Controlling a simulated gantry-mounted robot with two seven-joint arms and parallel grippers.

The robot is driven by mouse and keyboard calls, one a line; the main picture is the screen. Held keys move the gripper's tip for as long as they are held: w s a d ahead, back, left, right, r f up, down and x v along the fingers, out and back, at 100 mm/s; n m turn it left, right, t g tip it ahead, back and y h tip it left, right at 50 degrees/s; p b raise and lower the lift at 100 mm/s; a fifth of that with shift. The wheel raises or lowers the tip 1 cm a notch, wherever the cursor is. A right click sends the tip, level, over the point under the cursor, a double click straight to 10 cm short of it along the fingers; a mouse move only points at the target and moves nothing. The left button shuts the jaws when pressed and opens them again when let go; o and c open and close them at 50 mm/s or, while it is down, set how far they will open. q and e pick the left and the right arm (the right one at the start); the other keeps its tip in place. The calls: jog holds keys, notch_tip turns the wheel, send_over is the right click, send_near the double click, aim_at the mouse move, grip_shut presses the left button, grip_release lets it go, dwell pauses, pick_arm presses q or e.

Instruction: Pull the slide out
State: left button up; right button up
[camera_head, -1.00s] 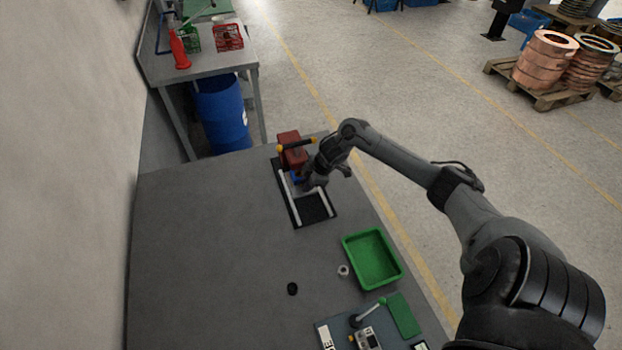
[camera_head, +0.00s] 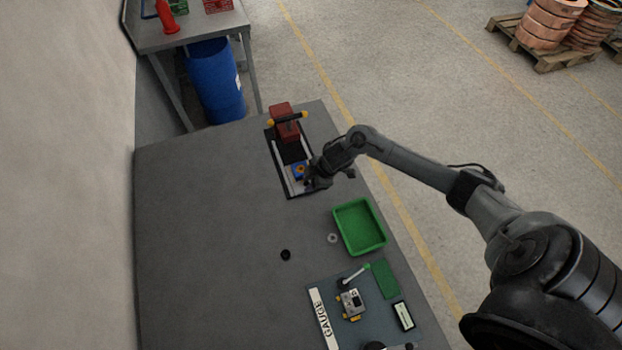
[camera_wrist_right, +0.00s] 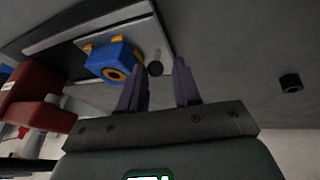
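The slide (camera_wrist_right: 150,30) is a light metal plate carrying a blue block (camera_wrist_right: 112,60) with yellow parts. In the head view the blue block (camera_head: 299,170) is at the near end of a black track (camera_head: 289,152), apart from the red press (camera_head: 284,122). A small dark round knob (camera_wrist_right: 155,68) is at the slide's edge in the wrist view. My right gripper (camera_wrist_right: 160,70) has its fingers apart, with the knob between or just beyond the fingertips; contact cannot be told. It also shows in the head view (camera_head: 309,182), beside the slide's near end. My left gripper is out of view.
A green tray (camera_head: 360,227) stands on the table's right side. Beside it are a metal ring (camera_head: 332,238) and a black ring (camera_head: 285,255). A gauge board (camera_head: 330,320) is at the near edge. The table's left half is clear.

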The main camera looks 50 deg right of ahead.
dwell(0.4)
jog(key=shift+s+d+r, duration=0.1)
jog(key=shift+r, duration=0.25)
jog(key=p+v, duration=0.1)
jog(key=v, duration=0.9)
jog(key=shift+p, duration=0.3)
jog(key=shift+s+f, duration=0.1)
